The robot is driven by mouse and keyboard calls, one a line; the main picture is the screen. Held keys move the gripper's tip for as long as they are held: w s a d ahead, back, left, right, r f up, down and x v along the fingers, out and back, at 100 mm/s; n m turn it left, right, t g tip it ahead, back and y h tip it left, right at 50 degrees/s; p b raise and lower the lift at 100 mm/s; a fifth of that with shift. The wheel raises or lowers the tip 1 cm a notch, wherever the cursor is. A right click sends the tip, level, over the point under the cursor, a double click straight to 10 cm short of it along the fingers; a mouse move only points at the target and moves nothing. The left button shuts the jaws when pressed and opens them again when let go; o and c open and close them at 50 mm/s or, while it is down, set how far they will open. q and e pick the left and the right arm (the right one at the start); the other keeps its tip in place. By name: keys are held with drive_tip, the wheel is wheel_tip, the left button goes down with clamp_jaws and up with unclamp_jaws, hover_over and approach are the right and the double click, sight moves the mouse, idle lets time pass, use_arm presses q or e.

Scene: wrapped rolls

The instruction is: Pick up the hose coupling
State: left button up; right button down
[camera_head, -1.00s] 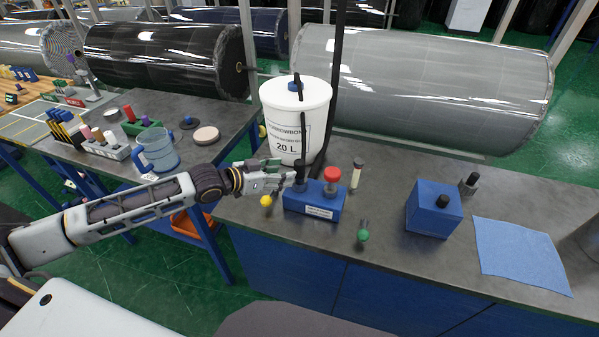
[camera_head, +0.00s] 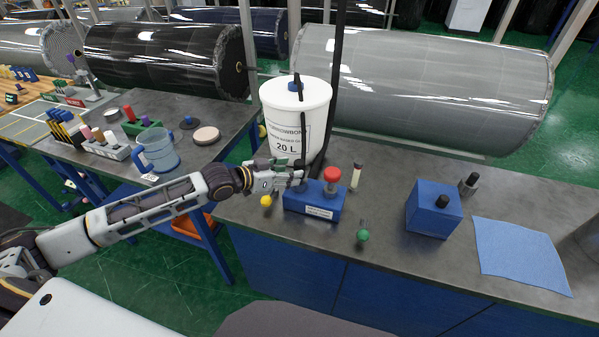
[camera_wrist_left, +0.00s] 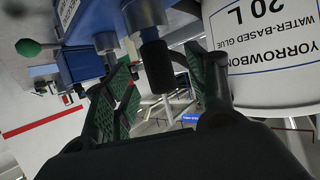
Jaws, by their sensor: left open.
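My left gripper (camera_head: 296,176) is at the left end of a blue labelled holder block (camera_head: 313,209), in front of the white glue bucket. In the left wrist view its two green-padded fingers (camera_wrist_left: 163,75) are open, one on each side of a black-ended cylindrical piece (camera_wrist_left: 156,66) standing in the blue holder. This piece may be the hose coupling; the pictures do not name it. In the head view the gripper mostly hides it. I cannot tell whether the pads touch it. A red-topped piece (camera_head: 332,175) stands in the same holder. My right gripper is not in view.
The white bucket (camera_head: 294,118) stands close behind the gripper. A yellow ball-ended piece (camera_head: 266,201), a green-ended piece (camera_head: 362,235) and a small vial (camera_head: 355,176) are around the holder. Farther right are a blue block (camera_head: 433,212), a dark-topped grey piece (camera_head: 470,183) and a blue cloth (camera_head: 520,254).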

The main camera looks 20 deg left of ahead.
use_arm(q)
drive_tip(key=shift+w+d+f, duration=0.25)
drive_tip(key=shift+w+d, duration=0.1)
drive_tip(key=shift+x, duration=0.85)
drive_tip(key=shift+w+d+f+p, duration=0.25)
drive_tip(key=shift+w+d+p, duration=0.05)
drive_tip(key=shift+w+d, duration=0.05)
drive_tip(key=shift+w+d+f, duration=0.3)
drive_tip(key=shift+w, duration=0.15)
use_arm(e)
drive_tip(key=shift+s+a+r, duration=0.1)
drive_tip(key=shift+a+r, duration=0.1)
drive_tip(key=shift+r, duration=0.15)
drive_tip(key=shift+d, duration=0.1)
use_arm(q)
drive_tip(key=shift+c, duration=0.2)
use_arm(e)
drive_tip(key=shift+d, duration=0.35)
use_arm(q)
drive_tip(key=c, duration=1.2)
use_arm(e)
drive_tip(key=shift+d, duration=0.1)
